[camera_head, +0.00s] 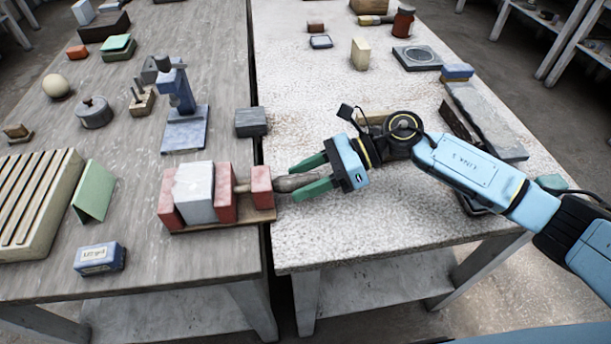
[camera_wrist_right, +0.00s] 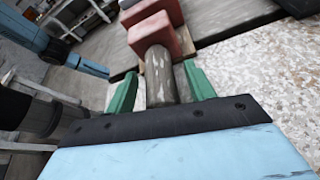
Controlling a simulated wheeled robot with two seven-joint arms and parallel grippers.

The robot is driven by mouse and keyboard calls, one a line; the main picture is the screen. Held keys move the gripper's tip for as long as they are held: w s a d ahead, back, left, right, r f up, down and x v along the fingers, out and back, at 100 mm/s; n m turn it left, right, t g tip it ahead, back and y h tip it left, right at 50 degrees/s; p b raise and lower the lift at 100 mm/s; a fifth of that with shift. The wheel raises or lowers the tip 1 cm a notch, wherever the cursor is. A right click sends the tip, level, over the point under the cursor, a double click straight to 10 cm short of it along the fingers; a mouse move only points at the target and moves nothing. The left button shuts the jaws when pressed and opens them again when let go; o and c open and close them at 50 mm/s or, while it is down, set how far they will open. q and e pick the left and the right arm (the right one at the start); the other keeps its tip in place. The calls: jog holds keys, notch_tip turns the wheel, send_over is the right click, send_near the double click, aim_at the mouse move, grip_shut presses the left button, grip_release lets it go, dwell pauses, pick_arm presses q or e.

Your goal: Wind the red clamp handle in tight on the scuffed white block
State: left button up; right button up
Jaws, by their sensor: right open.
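A clamp with red blocks (camera_head: 262,188) on a wooden base stands at the right edge of the left table. The scuffed white block (camera_head: 194,192) sits between two of its red jaws; I cannot tell whether the right jaw touches it. The clamp's handle (camera_head: 292,183) looks grey-brown, not red, and points right from the end red block. In the right wrist view the handle (camera_wrist_right: 160,76) runs from the red block (camera_wrist_right: 152,36) back between my fingers. My right gripper (camera_head: 308,176) is open, its green fingers on either side of the handle. My left gripper is not in view.
A blue press-like stand (camera_head: 184,130) and a dark block (camera_head: 251,122) are behind the clamp. A blue labelled box (camera_head: 100,258) lies in front on the left. A narrow gap separates the tables. The right table's near surface (camera_head: 375,225) is clear.

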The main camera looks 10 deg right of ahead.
jog(key=c, duration=1)
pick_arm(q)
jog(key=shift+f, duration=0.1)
pick_arm(e)
jog(key=shift+w+m, duration=0.1)
jog(key=shift+m, duration=0.2)
jog(key=shift+m+g+b, duration=0.4)
jog(key=shift+m+g, duration=0.1)
jog(key=shift+g, duration=0.1)
jog(key=shift+m+g, duration=0.3)
jog(key=shift+m, duration=0.2)
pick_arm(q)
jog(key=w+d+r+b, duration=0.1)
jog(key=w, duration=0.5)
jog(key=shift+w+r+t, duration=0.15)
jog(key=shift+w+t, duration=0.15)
pick_arm(e)
jog(key=shift+w+m+g+y, duration=0.15)
jog(key=shift+m+g+y, duration=0.25)
jog(key=shift+m+g, duration=0.55)
pick_arm(q)
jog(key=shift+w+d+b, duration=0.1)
jog(key=shift+b, duration=0.2)
pick_arm(e)
jog(key=shift+m+t, duration=0.25)
